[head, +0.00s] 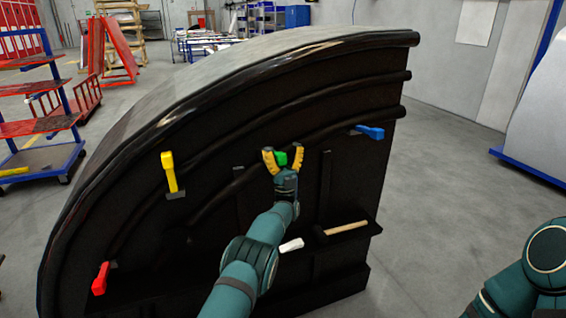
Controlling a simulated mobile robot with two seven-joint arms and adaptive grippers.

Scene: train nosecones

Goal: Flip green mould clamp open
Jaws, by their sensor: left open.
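The green clamp (281,158) is on the dark side face of the large curved mould (340,90). My left gripper (283,159) is at the clamp, with its yellow fingers apart on either side of the green part. I cannot tell whether the fingers touch it. The lower part of the clamp is hidden behind the gripper. My right arm shows at the lower right edge, but its gripper is out of view.
A yellow clamp (169,172), a red clamp (101,279) and a blue clamp (369,132) are on the same face. A ledge holds a wooden-handled hammer (345,229) and a white object (292,245). Open floor (450,160) lies to the right.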

